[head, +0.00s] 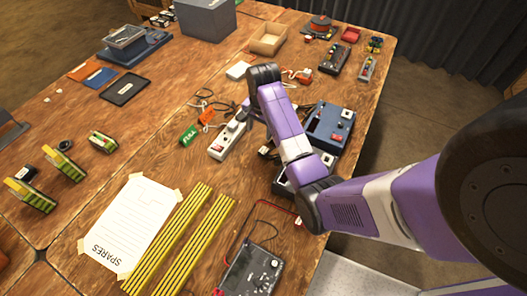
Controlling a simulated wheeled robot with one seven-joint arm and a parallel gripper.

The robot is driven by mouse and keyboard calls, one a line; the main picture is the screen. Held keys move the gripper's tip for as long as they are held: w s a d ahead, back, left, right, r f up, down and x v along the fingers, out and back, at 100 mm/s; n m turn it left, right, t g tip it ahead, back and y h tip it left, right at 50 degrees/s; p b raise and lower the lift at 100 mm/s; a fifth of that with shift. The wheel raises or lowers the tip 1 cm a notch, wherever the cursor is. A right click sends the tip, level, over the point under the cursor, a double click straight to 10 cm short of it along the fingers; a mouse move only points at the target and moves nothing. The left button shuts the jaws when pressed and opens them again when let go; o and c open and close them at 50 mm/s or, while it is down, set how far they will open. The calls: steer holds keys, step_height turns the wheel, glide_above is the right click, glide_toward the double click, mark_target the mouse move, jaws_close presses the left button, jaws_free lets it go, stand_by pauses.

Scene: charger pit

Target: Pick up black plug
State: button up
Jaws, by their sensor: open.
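My purple and white arm reaches over the table, and my gripper (244,113) shows as a small dark shape pointing down at the far end of a white power strip (217,152) with a red switch. The gripper is open, but its fingertips are small and partly hidden by the wrist. A small black piece (265,153), possibly the black plug, lies right of the strip beside my forearm. It is too small and too covered to be sure. Dark cables (204,101) loop on the wood behind the strip.
Dark blue charger boxes (327,125) stand right of my forearm, near the table edge. A green FULL tag (188,135) and an orange tag (206,116) lie left of the strip. Yellow rods (168,238), a SPARES sheet (127,222) and a black meter (252,270) occupy the front.

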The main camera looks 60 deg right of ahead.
mark_target(264, 150)
steer(key=shift+s+a+f+m+g+y, duration=0.2)
steer(key=shift+s+a+g, duration=0.05)
steer(key=shift+s+a, duration=0.3)
steer(key=shift+s+a+f+m+g+y, duration=0.15)
steer(key=shift+s+a+m+g+y, duration=0.1)
steer(key=shift+s+a, duration=0.25)
steer(key=shift+s+f, duration=0.2)
steer(key=shift+f, duration=0.95)
steer(key=shift+f+p, duration=0.5)
steer(key=shift+f, duration=2.25)
jaws_close()
